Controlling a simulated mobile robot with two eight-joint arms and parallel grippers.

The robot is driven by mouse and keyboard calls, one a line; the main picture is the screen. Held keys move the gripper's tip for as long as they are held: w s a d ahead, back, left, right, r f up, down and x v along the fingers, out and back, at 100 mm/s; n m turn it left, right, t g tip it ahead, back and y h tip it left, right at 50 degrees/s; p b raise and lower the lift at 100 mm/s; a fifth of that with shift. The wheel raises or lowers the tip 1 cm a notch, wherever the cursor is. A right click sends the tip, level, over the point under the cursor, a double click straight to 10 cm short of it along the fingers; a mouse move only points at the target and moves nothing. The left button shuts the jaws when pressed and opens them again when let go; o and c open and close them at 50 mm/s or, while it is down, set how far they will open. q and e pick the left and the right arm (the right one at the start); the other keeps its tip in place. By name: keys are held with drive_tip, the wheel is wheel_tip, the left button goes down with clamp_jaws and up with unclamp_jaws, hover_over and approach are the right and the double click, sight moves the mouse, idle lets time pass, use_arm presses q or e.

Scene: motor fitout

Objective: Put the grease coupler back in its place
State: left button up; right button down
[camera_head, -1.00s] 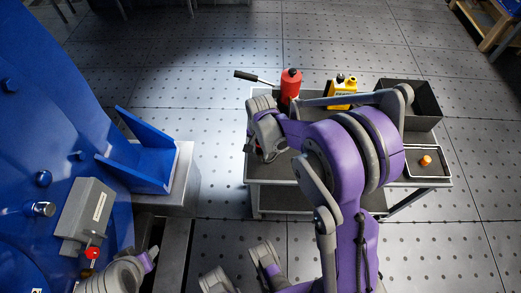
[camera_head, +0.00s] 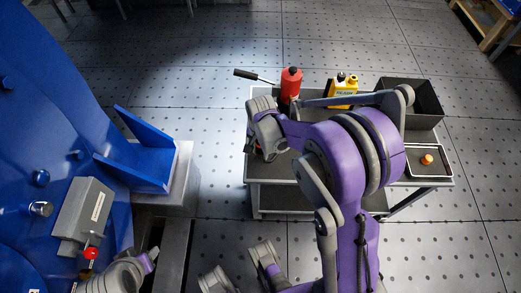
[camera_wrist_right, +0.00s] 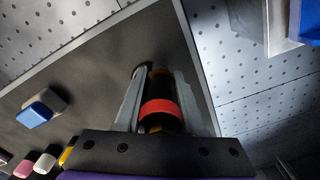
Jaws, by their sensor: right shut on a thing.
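My right gripper (camera_head: 258,150) is over the left front part of the cart top, largely covered by my own arm in the head view. In the right wrist view its fingers (camera_wrist_right: 158,100) are shut on a dark cylinder with a red band and brass-coloured parts, which looks like the grease coupler (camera_wrist_right: 160,108). The coupler is held above or at the dark cart top; I cannot tell whether it touches. The part of my left arm (camera_head: 122,273) that shows is at the bottom left, close to the blue machine; its fingers are not clear.
On the cart (camera_head: 300,206) stand a red bottle-like tool (camera_head: 290,87) with a lever, a yellow can (camera_head: 342,92), a black bin (camera_head: 425,122) and a tray holding an orange piece (camera_head: 427,160). A blue-topped block (camera_wrist_right: 36,112) lies left of the coupler. The blue machine (camera_head: 40,120) fills the left.

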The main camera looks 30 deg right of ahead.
use_arm(q)
drive_tip(key=shift+f+b, duration=0.75)
drive_tip(key=shift+f, duration=0.25)
use_arm(e)
drive_tip(key=shift+f, duration=1.1)
drive_tip(key=shift+c, duration=2.2)
unclamp_jaws()
use_arm(q)
wheel_tip(320, 180, up, 3)
drive_tip(key=shift+f+p, duration=0.1)
drive_tip(key=shift+p, duration=1.15)
use_arm(e)
wheel_tip(320, 180, up, 11)
drive_tip(key=shift+f, duration=0.1)
